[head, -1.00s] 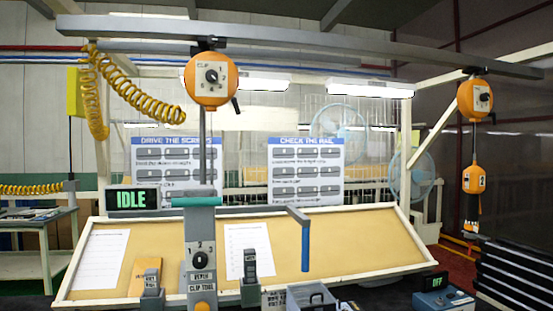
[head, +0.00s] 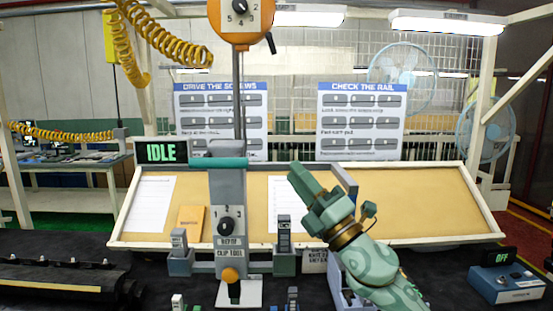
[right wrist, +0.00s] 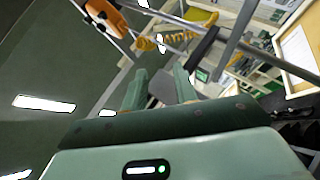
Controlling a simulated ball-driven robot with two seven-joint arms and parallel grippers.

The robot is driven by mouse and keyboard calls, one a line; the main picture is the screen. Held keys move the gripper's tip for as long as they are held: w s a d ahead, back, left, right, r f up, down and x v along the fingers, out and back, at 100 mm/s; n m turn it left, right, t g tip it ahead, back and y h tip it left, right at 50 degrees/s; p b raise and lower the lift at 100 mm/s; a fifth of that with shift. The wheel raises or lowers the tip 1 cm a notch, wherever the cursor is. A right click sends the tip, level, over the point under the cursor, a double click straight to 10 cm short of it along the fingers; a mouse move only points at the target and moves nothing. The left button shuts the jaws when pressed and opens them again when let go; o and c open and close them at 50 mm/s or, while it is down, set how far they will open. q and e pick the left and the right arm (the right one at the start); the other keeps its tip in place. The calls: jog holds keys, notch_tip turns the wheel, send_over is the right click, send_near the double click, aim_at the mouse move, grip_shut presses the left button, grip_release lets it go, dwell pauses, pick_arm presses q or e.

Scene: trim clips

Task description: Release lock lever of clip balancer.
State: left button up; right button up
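The clip balancer (head: 240,20) is an orange round housing with a black dial, cut off by the top edge of the head view. Its small black lock lever (head: 271,43) sticks out at its lower right. An orange housing (right wrist: 103,15) shows at the top left of the right wrist view. The grey clip tool (head: 229,215) with a teal handle hangs under the balancer on a cable. My green right gripper (head: 299,175) is well below and right of the lever, pointing up and left. Its two fingers stand apart with nothing held. My left gripper is out of view.
A tan sloped board (head: 430,210) with papers stands behind the tool. Small holders flank the tool's base. A blue box (head: 506,284) with an OFF sign is at right. An IDLE display (head: 161,152) is at left. The air between gripper and lever looks clear.

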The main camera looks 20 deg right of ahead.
notch_tip(320, 180, up, 11)
jog(key=s+a+n+g+y, duration=0.1)
jog(key=a+n+g+y, duration=0.1)
jog(key=n+g+y, duration=0.9)
jog(key=n+t+h, duration=0.2)
jog(key=n+h, duration=0.4)
jog(key=h, duration=0.6)
send_near(274, 53)
jog(key=shift+y, duration=0.3)
jog(key=p+x, duration=0.1)
jog(key=x, duration=0.4)
jog(key=p+x, duration=0.2)
jog(key=x, duration=0.3)
jog(key=shift+w+d, duration=0.1)
jog(key=shift+w, duration=0.35)
jog(key=shift+f, duration=0.1)
grip_shut()
